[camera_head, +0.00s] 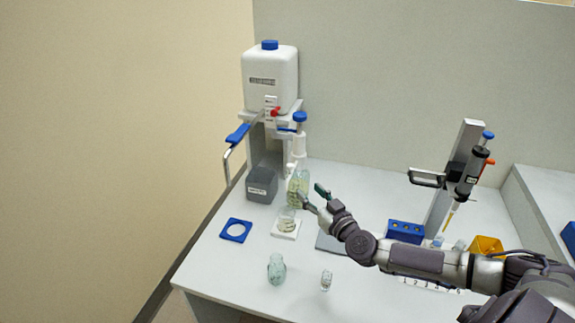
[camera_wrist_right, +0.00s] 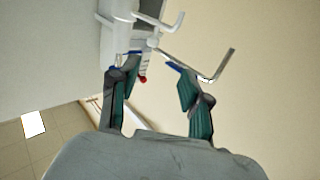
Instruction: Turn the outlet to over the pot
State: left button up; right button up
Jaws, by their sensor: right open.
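A dispenser with a white canister (camera_head: 270,80) stands at the back left. Its outlet, a thin bent metal tube with a blue grip (camera_head: 238,135), swings out to the left, its tip pointing down beside the table's left edge. The bent tube also shows in the right wrist view (camera_wrist_right: 222,65). A glass vessel (camera_head: 288,223) stands on a white pad in front of the dispenser; I cannot tell if it is the pot. My right gripper (camera_head: 314,194) is open and empty, right of the outlet and apart from it. It also shows in the wrist view (camera_wrist_right: 155,90). My left gripper is out of view.
A taller glass vessel (camera_head: 299,187) is close behind the right gripper. A blue rack (camera_head: 405,231) and a pipette stand (camera_head: 455,175) are on the right.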

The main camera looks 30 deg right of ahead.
aim_at(292, 167)
jog(key=w, duration=0.4)
jog(key=w+d+b, duration=0.1)
jog(key=w, duration=0.4)
jog(key=w+d+b, duration=0.1)
jog(key=w, duration=0.4)
jog(key=shift+r, duration=0.2)
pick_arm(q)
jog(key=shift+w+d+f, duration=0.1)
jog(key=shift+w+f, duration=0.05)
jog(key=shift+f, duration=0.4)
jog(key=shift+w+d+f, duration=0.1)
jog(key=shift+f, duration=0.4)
pick_arm(e)
jog(key=shift+s, duration=0.1)
grip_shut()
